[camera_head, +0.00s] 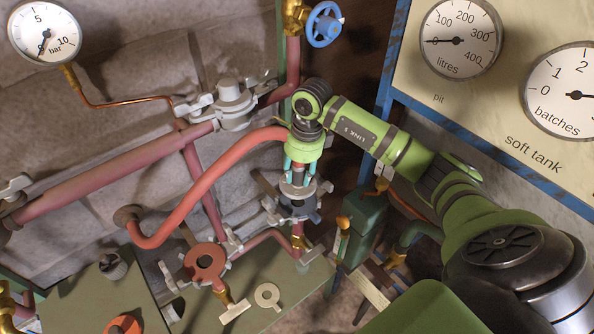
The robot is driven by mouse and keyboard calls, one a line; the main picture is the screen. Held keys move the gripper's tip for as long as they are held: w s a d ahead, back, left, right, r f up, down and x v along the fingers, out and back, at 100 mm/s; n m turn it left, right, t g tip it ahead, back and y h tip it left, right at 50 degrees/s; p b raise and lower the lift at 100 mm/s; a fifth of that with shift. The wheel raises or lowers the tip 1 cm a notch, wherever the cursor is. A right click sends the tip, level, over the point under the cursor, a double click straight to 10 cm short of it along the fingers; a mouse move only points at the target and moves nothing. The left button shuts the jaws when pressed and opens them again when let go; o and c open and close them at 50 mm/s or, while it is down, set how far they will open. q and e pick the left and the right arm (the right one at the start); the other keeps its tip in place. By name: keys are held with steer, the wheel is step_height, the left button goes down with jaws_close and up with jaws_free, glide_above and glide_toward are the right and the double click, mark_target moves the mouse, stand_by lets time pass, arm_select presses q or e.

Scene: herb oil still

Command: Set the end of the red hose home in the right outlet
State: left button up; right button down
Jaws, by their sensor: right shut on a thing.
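The red hose (205,182) comes out of the wall at the left, sags, then arches up to the right to my right gripper (298,168). The gripper points down, its teal fingers shut on the hose near its end. A grey end fitting (298,189) shows just below the fingertips. Directly under it is a dark blue-grey flange (300,209) on an upright red pipe, apparently the right outlet. The fitting and flange overlap in this view; I cannot tell whether they touch. Another outlet with an orange-red flange (205,262) stands lower left, open on top. My left gripper is not in view.
A grey clamp (233,104) joins the red wall pipe (120,168) behind the hose. A blue handwheel (324,24) is above. A green box (364,225) stands close right of the flange. A loose pale ring (267,296) lies on the green bench (290,316).

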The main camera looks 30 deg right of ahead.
mark_target(298, 184)
steer(key=shift+f+b, duration=1.4)
steer(key=shift+f, duration=0.85)
steer(key=shift+w+f+b, duration=0.1)
steer(key=shift+f+b, duration=0.7)
steer(key=shift+f, duration=0.05)
steer(key=c, duration=0.7)
jaws_free()
steer(key=shift+c, duration=0.2)
steer(key=shift+a, duration=0.1)
